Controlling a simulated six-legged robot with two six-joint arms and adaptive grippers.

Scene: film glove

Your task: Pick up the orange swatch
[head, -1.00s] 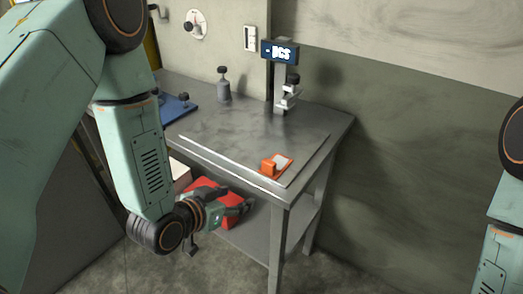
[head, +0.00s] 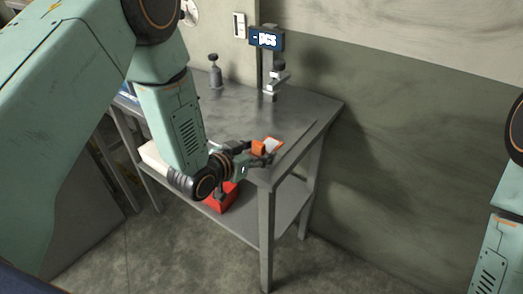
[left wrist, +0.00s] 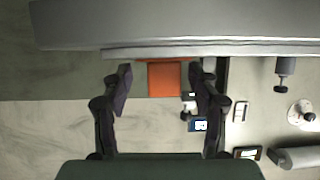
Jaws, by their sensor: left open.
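The orange swatch (head: 258,147) lies near the front right corner of the grey metal table, next to a pale piece (head: 272,144). In the left wrist view the swatch (left wrist: 164,80) is a flat orange square between the two dark fingers, with a gap on each side. My left gripper (head: 260,153) is open and at about tabletop height, its fingers close to the swatch and partly overlapping it in the head view. I cannot tell any contact. My right gripper is out of view.
The metal table (head: 225,118) holds a stand with a display (head: 266,39) at the back and a small grey knobbed weight (head: 215,72). A red box (head: 222,200) sits on the lower shelf beneath my left gripper. The middle of the tabletop is clear.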

